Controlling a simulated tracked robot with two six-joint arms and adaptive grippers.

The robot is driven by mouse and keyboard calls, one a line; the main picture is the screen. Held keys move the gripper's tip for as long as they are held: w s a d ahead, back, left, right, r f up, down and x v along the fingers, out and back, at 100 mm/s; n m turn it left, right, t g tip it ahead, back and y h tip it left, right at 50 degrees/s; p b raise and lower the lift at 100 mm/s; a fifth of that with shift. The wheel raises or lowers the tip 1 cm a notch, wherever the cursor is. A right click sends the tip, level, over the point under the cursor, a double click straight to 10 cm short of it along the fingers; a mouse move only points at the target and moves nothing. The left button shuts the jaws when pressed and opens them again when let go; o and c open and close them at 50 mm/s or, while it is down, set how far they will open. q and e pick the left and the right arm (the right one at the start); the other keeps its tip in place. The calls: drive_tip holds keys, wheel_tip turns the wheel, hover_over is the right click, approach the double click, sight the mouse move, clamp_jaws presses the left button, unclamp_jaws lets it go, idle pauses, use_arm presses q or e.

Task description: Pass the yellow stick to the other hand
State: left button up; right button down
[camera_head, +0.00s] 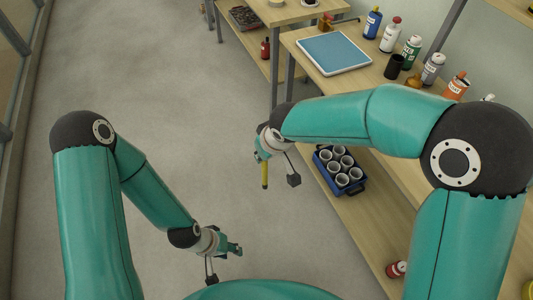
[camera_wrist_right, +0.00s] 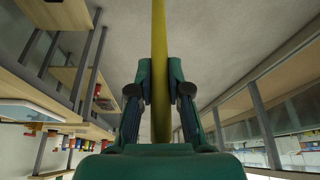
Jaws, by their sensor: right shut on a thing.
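The yellow stick (camera_head: 265,174) hangs down from my right gripper (camera_head: 261,154) in the head view. In the right wrist view the stick (camera_wrist_right: 159,40) runs from the top edge down between the two fingers of the right gripper (camera_wrist_right: 160,82), which is shut on it. Its upper end is hidden in the gripper in the head view. My left gripper (camera_head: 235,247) is lower in the head view, apart from the stick, with its fingers pointing right. It is too small to tell whether its fingers are open.
A wooden bench on the right bears a blue tray (camera_head: 334,54) and several bottles (camera_head: 413,47). A blue crate (camera_head: 357,183) with white cups stands on the lower shelf, right of the right gripper. The grey floor (camera_head: 180,90) between and left of the arms is clear.

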drive_tip(key=d+r+m+h, duration=0.2)
drive_tip(key=d+r+m, duration=0.2)
drive_tip(key=d+m, duration=0.15)
use_arm(q)
drive_tip(key=shift+o, duration=0.7)
drive_tip(key=n+g+h, duration=0.3)
drive_tip(key=n+h, duration=1.1)
drive_tip(key=n, duration=0.1)
approach(265, 168)
drive_tip(key=d+r, duration=0.1)
drive_tip(key=d, duration=0.9)
drive_tip(key=shift+s+d+r, duration=0.15)
drive_tip(key=shift+s, duration=0.1)
use_arm(e)
drive_tip(key=a+f, duration=0.4)
drive_tip(key=a, duration=0.2)
drive_tip(key=shift+a+f+n+t, duration=0.25)
drive_tip(key=shift+f+n+t, duration=0.1)
drive_tip(key=shift+f+t, duration=0.05)
